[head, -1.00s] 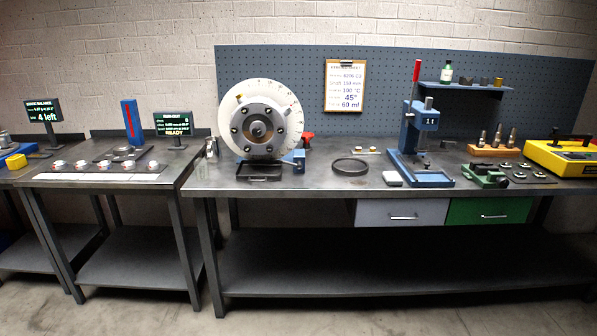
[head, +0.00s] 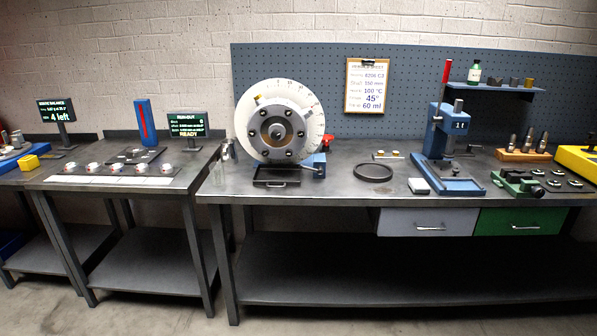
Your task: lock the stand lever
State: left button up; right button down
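The rotor stand carries a large white graduated disc (head: 248,110) with a grey bolted hub (head: 277,132). The disc stands upright on the main bench. A blue block (head: 316,160) of the stand shows low at the disc's right, with a small grey rod beside it. A red knob (head: 327,141) sticks up just behind the blue block. It may be the stand lever; whether it is locked cannot be told at this size. Neither of my grippers is in view.
A black tray (head: 276,183) lies in front of the disc. A dark ring (head: 373,173) and a blue press (head: 446,178) with a red handle stand to the right. A smaller bench (head: 120,186) with a "READY" screen (head: 188,126) stands left, across a narrow gap.

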aim_at(319, 170)
jog(key=i+j+u, duration=0.15)
jog(key=i, duration=0.55)
jog(key=i+j+u, duration=0.1)
jog(key=i+j, duration=0.15)
jog(key=i, duration=0.45)
jog(key=i+j+u, duration=0.15)
jog(key=i, duration=0.6)
